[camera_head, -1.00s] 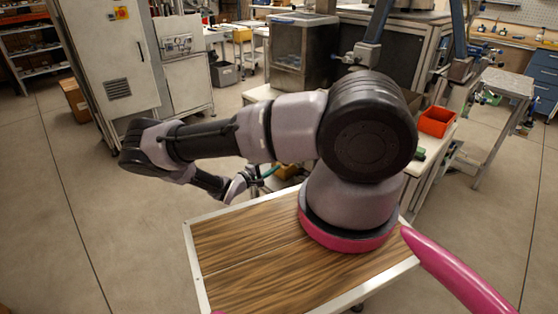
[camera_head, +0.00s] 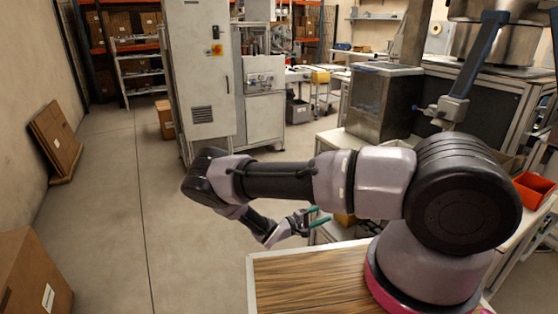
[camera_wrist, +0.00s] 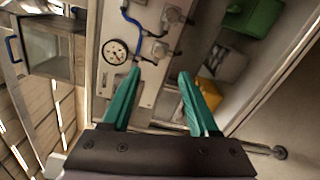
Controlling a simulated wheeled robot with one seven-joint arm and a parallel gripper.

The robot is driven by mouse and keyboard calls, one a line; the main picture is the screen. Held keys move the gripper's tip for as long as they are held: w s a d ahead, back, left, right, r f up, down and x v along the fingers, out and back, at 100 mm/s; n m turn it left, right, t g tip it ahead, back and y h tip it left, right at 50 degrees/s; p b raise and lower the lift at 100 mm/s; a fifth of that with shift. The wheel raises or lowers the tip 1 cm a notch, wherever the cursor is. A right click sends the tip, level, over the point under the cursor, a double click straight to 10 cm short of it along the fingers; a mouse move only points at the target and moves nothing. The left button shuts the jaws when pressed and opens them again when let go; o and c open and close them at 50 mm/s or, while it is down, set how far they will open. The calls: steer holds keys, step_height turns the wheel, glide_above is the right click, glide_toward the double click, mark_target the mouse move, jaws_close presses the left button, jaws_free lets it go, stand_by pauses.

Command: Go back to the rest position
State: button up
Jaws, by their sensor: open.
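A grey cabinet (camera_head: 197,75) stands at the back. A glass-fronted box (camera_head: 383,102) sits on the bench behind my arm. An orange-red bin (camera_head: 533,190) is at the right. A cardboard box (camera_head: 32,265) is at the lower left. The floor (camera_head: 115,210) between is clear.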

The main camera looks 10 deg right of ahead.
steer(key=s+a+r+m+g+y, duration=0.1)
steer(key=s+r+m+g+y, duration=0.3)
steer(key=r, duration=0.8)
steer(key=a+r+m+g+y, duration=0.15)
steer(key=r+y, duration=0.35)
steer(key=r, duration=0.7)
steer(key=s+a+r+m+g+y, duration=0.2)
steer(key=r+m+y, duration=0.25)
steer(key=r, duration=0.65)
steer(key=s+r+t+y, duration=0.2)
steer(key=s+r+t, duration=0.2)
steer(key=s+r, duration=0.4)
steer(key=s+r+t+y, duration=0.3)
steer(key=s+r+t, duration=0.2)
steer(key=s+r, duration=0.4)
step_height(320, 180, up, 5)
steer(key=shift+d+r+m, duration=0.15)
steer(key=shift+r+m, duration=0.05)
steer(key=shift+m, duration=0.1)
steer(key=shift+w, duration=0.15)
